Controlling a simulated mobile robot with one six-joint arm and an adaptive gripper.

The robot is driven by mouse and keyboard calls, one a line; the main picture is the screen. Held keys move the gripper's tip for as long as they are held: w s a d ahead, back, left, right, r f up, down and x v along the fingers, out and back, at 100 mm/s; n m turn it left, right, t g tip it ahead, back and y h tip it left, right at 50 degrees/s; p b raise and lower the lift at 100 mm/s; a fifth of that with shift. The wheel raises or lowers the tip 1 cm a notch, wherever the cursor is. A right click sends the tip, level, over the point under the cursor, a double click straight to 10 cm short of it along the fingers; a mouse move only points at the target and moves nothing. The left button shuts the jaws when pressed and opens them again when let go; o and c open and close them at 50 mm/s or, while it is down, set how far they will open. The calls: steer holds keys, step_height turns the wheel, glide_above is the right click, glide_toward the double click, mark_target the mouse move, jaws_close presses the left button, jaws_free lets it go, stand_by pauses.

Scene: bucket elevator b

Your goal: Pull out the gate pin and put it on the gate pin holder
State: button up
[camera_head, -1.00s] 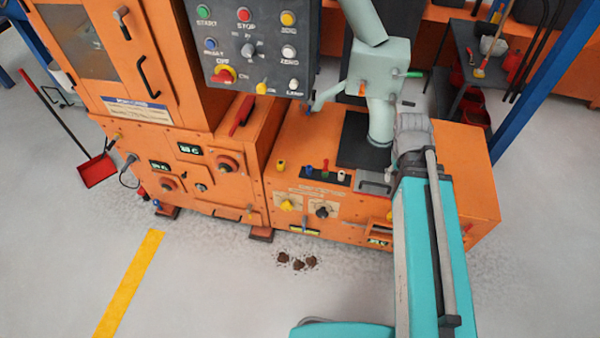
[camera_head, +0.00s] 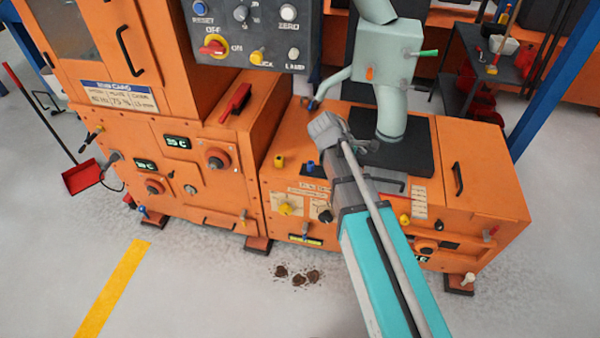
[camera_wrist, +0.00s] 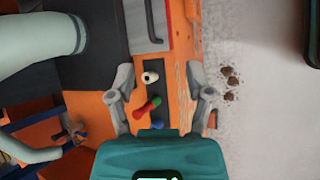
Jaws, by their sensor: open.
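I cannot tell for sure which part is the gate pin or its holder. A pale green chute box (camera_head: 384,53) carries a green-handled pin (camera_head: 428,53) on its right side and an orange piece (camera_head: 370,73) low on its front. In the wrist view, a black strip (camera_wrist: 155,62) on the orange machine holds a white peg (camera_wrist: 150,77), a red and green one (camera_wrist: 148,106) and a blue one (camera_wrist: 157,124). My gripper (camera_wrist: 164,98) is open and empty, its fingers either side of this strip. In the head view my wrist hides most of the strip.
The control panel (camera_head: 255,35) hangs above the machine's left part. A thick pale pipe (camera_wrist: 35,45) lies left in the wrist view. Brown debris (camera_head: 298,276) lies on the clear floor in front.

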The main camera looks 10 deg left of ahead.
steer(key=w+a+f+n+t+h+b, duration=0.1)
steer(key=w+a+f+n+t+b, duration=0.1)
steer(key=a+b, duration=0.5)
steer(key=w+a+f+n+t+h+b, duration=0.2)
steer(key=a+f+n+t+b, duration=0.1)
steer(key=a+f+n+b, duration=0.4)
steer(key=shift+w+a+n+t+b, duration=0.15)
steer(key=shift+a+n+t+b, duration=0.25)
steer(key=shift+a+n, duration=1.35)
steer(key=shift+w+a+m, duration=0.1)
steer(key=shift+a+m, duration=0.45)
steer(key=shift+m, duration=0.1)
steer(key=b+x, duration=0.4)
steer(key=x, duration=0.7)
steer(key=shift+w+d+f+b, duration=0.1)
steer(key=shift+w+f+b, duration=0.1)
steer(key=shift+f+b, duration=0.1)
steer(key=shift+b+x, duration=0.3)
steer(key=shift+x, duration=0.65)
steer(key=shift+r, duration=0.1)
jaws_close()
